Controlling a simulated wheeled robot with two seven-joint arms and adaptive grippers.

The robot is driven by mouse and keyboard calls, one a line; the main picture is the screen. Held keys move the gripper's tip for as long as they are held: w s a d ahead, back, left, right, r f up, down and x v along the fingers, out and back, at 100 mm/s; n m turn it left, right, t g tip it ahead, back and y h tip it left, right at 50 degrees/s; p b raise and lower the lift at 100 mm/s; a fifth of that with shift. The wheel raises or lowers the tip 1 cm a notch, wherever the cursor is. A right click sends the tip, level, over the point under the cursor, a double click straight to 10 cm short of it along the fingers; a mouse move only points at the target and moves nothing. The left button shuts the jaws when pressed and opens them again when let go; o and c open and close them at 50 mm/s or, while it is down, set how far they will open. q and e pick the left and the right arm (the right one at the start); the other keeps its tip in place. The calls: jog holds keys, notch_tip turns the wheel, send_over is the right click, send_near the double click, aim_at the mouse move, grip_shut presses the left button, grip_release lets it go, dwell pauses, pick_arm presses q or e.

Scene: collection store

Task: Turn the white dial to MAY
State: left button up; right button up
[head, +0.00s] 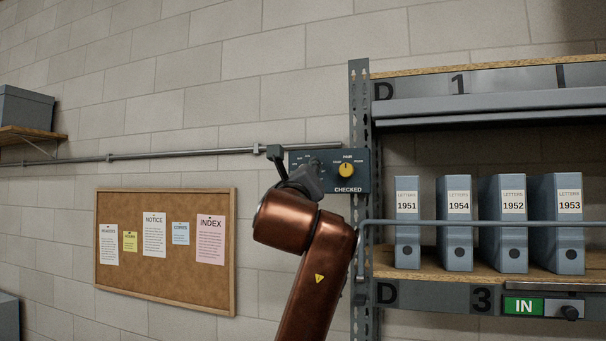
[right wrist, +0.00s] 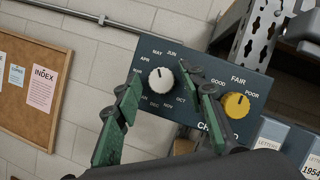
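The white dial (right wrist: 161,81) is on a dark blue-grey panel (right wrist: 215,75), in a ring of month labels. Its dark mark points up, close to MAY as far as I can tell. My right gripper (right wrist: 160,72) is open, with one green finger left of the dial and the other right of it. A gap shows on both sides; I cannot tell whether the tips reach the dial's depth. In the head view my right gripper (head: 298,176) is in front of the panel's left part and hides the dial. My left gripper is not in view.
A yellow knob (head: 346,170) labelled FAIR and POOR is close to the right on the panel. A metal rail (head: 180,153) runs along the wall. A shelf post (head: 359,110) and grey letter boxes (head: 454,225) stand to the right. A cork board (head: 190,280) hangs lower left.

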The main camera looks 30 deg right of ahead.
jog(key=shift+d, duration=0.1)
jog(key=v, duration=1.2)
jog(key=shift+f, duration=0.1)
